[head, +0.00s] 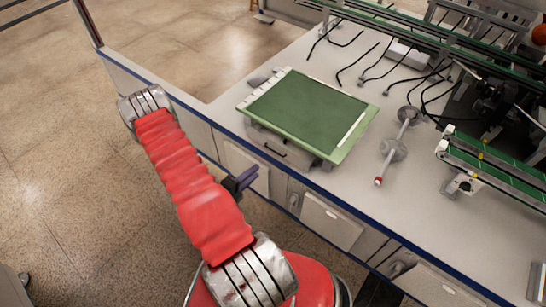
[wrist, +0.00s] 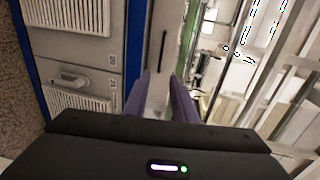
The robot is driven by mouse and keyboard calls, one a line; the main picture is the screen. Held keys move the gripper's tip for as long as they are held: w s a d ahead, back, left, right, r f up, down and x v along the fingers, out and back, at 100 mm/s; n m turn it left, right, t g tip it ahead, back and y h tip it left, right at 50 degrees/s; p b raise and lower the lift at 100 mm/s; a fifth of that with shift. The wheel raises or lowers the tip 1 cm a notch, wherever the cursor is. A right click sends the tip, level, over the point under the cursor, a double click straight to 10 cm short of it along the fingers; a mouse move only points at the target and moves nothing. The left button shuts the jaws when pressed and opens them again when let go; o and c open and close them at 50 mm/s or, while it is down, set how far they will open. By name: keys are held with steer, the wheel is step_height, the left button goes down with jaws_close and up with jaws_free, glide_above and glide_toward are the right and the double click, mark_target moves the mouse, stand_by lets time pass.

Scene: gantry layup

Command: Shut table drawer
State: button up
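My gripper (wrist: 160,77) has two purple fingers that stand apart with nothing between them. In the head view my gripper (head: 241,181) is small and partly hidden behind my red arm, near the bench's blue front edge. The grey bench front has several pale panels, one (head: 332,221) near the middle and one (head: 245,168) beside my gripper. In the wrist view a grey front with a handle (wrist: 73,80) lies left of the fingers. A grey box (head: 280,150) with a dark handle sits under the green board. I cannot tell which front is the drawer or how far it stands out.
The green board (head: 308,114) lies on the box near the bench's edge. A grey rod with discs (head: 394,149) and several black cables lie on the bench (head: 345,185). A green-topped rail (head: 500,168) stands at the right. The floor (head: 60,190) at left is clear.

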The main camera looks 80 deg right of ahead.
mark_target(280, 152)
steer(key=shift+x, duration=6.7)
steer(key=shift+s, duration=0.1)
steer(key=shift+c, duration=0.4)
steer(key=shift+a, duration=0.1)
jaws_close()
steer(key=shift+f, duration=0.1)
